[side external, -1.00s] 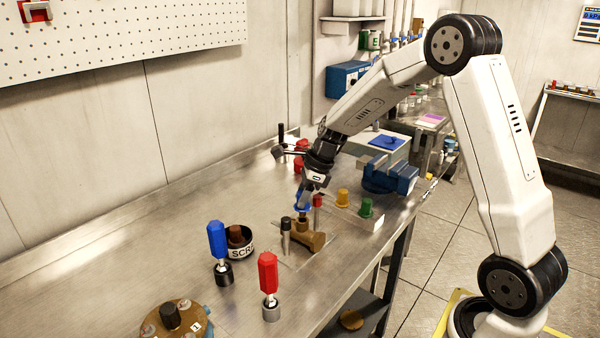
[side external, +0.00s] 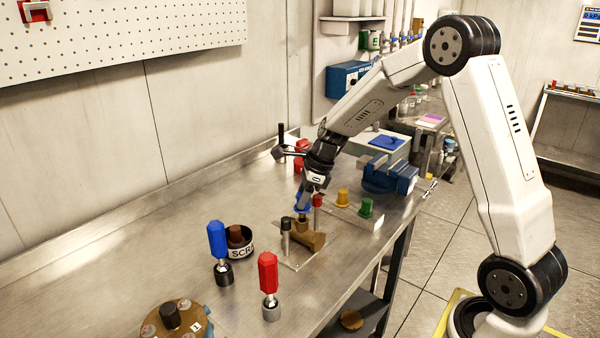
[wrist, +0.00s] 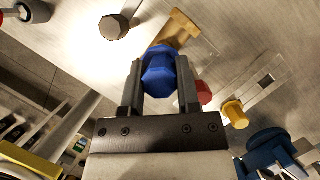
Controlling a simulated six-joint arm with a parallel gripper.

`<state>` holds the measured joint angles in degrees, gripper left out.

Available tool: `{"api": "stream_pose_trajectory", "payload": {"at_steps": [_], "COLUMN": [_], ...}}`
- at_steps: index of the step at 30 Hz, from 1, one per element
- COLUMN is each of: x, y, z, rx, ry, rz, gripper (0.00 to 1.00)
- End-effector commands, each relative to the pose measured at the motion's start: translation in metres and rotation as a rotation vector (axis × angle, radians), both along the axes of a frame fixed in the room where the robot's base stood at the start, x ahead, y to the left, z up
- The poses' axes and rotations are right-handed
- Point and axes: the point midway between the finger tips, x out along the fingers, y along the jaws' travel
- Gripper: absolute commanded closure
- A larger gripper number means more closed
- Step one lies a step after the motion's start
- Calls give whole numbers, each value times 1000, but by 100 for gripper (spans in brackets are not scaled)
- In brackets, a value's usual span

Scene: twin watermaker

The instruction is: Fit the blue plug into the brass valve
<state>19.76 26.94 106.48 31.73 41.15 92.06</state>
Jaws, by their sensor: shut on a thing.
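The blue plug (wrist: 158,75) is between the two fingers of my gripper (wrist: 160,85) in the wrist view, held by them. In the side view my gripper (side external: 305,203) points down over the brass valve (side external: 310,238), with a bit of the blue plug (side external: 301,209) showing at the valve's top port. The valve lies on a plate on the bench and also shows beyond the plug in the wrist view (wrist: 181,28). I cannot tell whether the plug touches the port or sits in it.
A dark-capped post (side external: 286,240) stands close left of the valve. A red plug (side external: 317,201), a yellow plug (side external: 342,197) and a green plug (side external: 366,208) are to its right. A blue vise (side external: 390,176) is behind. A scrap bowl (side external: 240,250) and blue and red-handled tools (side external: 268,275) stand nearer.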

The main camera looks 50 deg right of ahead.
Motion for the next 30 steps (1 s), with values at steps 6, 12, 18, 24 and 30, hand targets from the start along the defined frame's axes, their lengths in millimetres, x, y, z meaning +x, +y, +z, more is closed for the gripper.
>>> {"api": "stream_pose_trajectory", "payload": {"at_steps": [6, 12, 18, 24, 30], "x": [0, 0, 0, 0, 0], "y": [0, 0, 0, 0, 0], "z": [-4, -7, -11, -15, -18], "rx": [1, 0, 1, 0, 1], "ry": [1, 0, 1, 0, 1], "rz": [0, 1, 0, -1, -1], "gripper": [100, 100, 100, 100, 100]}}
